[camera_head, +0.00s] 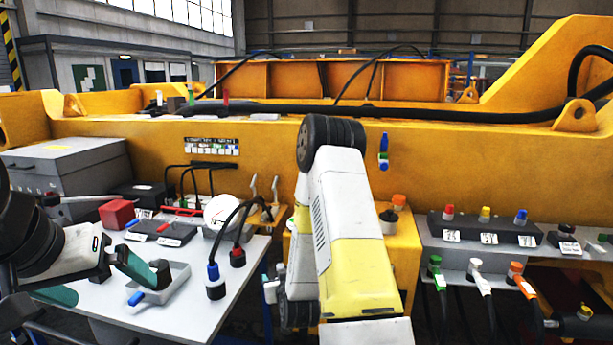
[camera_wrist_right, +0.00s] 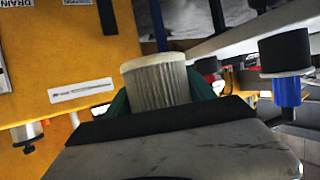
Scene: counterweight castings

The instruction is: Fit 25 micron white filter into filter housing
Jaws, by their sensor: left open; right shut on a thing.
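A white pleated cylindrical filter (camera_wrist_right: 158,82) is held between the teal fingers of my right gripper (camera_wrist_right: 160,100) in the right wrist view. Its plain end band faces up in that picture, and its lower end is hidden by the gripper body. In the head view my right gripper and the filter are hidden behind my right arm. My left gripper (camera_head: 105,284) is open and empty, with its teal fingers spread above the white table beside a small grey tray (camera_head: 178,287). I cannot tell which part is the filter housing.
The white table (camera_head: 110,305) holds a red block (camera_head: 117,214), a grey case (camera_head: 70,168) and two black-capped hose ends (camera_head: 214,280). A yellow block (camera_head: 405,245) stands behind my right arm. Colour-capped connectors (camera_head: 485,215) line a grey shelf at right. A yellow beam (camera_head: 450,150) closes the back.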

